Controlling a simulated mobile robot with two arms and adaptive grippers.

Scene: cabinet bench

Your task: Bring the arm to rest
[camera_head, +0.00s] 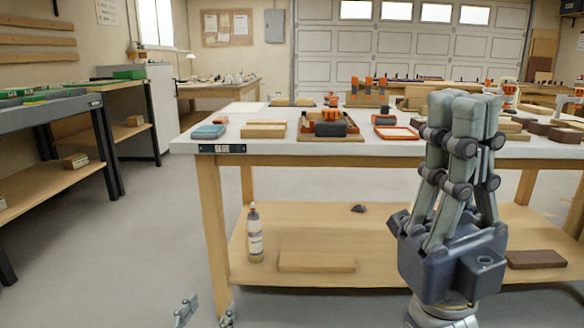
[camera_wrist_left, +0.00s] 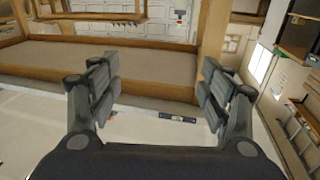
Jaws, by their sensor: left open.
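A workbench (camera_head: 350,152) with trays and blocks on top stands ahead. Its lower shelf (camera_head: 390,240) holds a bottle (camera_head: 255,235), boards and a small dark item. A dark side bench (camera_head: 45,112) is at the left. The grey floor (camera_head: 150,235) between them is clear.

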